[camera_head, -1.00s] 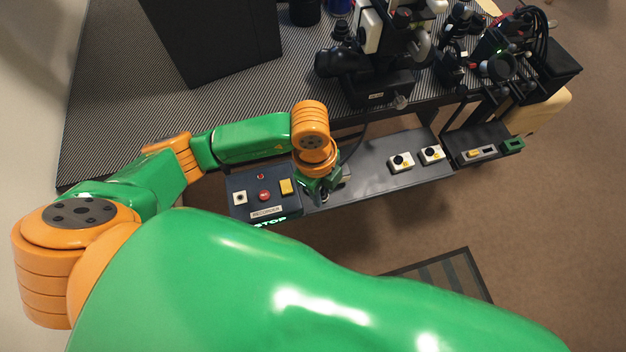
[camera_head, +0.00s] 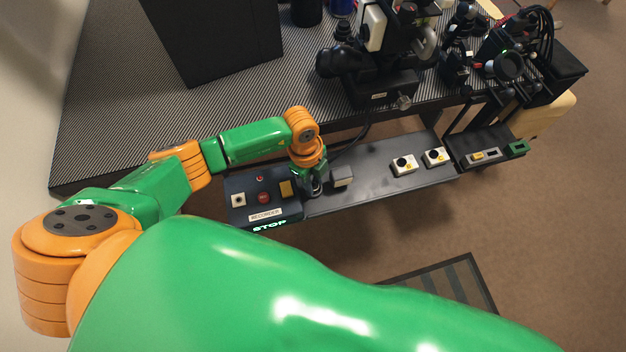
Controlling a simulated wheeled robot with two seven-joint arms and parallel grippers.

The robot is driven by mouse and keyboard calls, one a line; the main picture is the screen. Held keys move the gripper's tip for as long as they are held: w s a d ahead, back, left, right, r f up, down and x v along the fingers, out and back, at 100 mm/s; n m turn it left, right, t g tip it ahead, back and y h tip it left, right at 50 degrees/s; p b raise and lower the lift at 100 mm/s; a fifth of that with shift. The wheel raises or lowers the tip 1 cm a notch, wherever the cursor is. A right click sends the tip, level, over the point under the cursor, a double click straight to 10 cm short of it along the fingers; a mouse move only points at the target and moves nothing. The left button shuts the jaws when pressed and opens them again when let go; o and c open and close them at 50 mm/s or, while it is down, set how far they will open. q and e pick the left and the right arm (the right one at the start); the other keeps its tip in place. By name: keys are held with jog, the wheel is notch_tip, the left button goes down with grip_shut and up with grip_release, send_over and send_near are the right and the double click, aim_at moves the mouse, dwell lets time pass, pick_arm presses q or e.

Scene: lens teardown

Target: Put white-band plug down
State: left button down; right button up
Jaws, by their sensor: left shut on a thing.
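My left gripper (camera_head: 314,189) points down at the left end of the grey shelf, just right of the recorder box. It is shut, and its fingers are small and dark here. The white-band plug cannot be made out clearly; what the jaws hold is mostly hidden by the hand and wrist. A black cable (camera_head: 350,146) runs from under the table edge toward the gripper. A small grey block (camera_head: 342,176) stands on the shelf just right of the fingers. My right gripper is not in view.
The recorder box (camera_head: 262,198) has buttons and a lit STOP display. The grey shelf (camera_head: 370,177) is clear between the grey block and two white boxes with black knobs (camera_head: 403,165). A microscope (camera_head: 375,70) stands on the table above. A dark tray (camera_head: 500,150) is at right.

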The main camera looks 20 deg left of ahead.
pick_arm(q)
jog(key=shift+s+f, duration=0.35)
jog(key=c, duration=0.9)
grip_release()
jog(key=shift+o, duration=1.3)
jog(key=shift+f, duration=0.15)
jog(key=shift+s, duration=0.1)
jog(key=shift+r, duration=0.35)
notch_tip(320, 180, up, 13)
jog(key=w+a+p, duration=0.1)
jog(key=p, duration=0.1)
jog(key=shift+w+a+f, duration=0.2)
